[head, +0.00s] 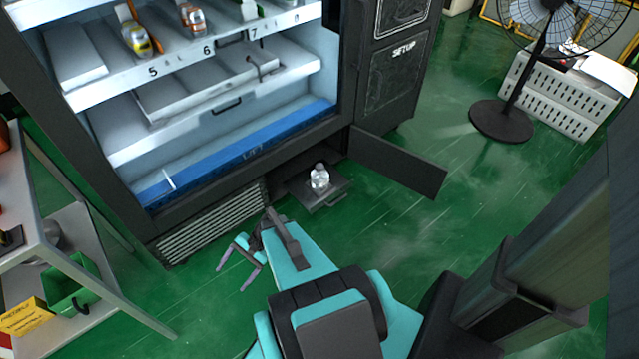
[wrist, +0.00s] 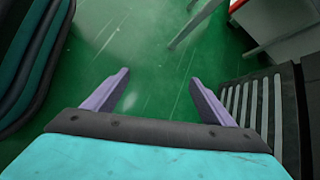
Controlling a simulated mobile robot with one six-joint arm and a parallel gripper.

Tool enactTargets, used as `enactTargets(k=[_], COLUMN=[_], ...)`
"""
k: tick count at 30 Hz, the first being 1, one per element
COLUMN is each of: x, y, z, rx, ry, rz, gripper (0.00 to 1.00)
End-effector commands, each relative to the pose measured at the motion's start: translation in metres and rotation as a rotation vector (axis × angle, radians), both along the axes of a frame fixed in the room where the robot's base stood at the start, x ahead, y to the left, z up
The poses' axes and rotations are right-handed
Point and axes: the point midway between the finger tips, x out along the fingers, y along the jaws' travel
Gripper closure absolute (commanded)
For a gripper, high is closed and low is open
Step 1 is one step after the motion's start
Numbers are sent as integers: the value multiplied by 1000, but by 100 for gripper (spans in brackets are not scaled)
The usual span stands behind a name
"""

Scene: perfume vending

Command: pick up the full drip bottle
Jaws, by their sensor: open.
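A clear drip bottle (head: 320,178) stands upright on a dark pulled-out tray (head: 330,198) at the bottom of the vending machine, in the head view. How full it is cannot be told. My gripper (head: 233,269) is open and empty, low over the green floor, to the left of the bottle and nearer to me. In the wrist view my gripper (wrist: 158,100) shows two purple fingers spread apart with only floor between them. The bottle is not in the wrist view.
A dark door (head: 400,165) hangs open right of the tray. The machine's slatted vent (head: 213,220) is left of it and shows in the wrist view (wrist: 255,100). A shelf cart (head: 60,255) stands at the left. A fan (head: 503,118) stands at the back right on open floor.

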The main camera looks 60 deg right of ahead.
Motion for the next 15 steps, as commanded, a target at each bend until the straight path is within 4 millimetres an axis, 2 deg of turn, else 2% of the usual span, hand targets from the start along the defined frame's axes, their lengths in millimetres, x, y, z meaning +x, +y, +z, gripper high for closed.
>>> enactTargets(k=[1, 6, 11, 15], x=[8, 29, 42, 46], y=[-16, -67, -123, -176], z=[-12, -23, -32, -39], rx=[23, 110, 195, 272], ry=[-8, -36, -71, -107], rz=[-67, -287, -487, -660], gripper=[23, 23, 23, 23])
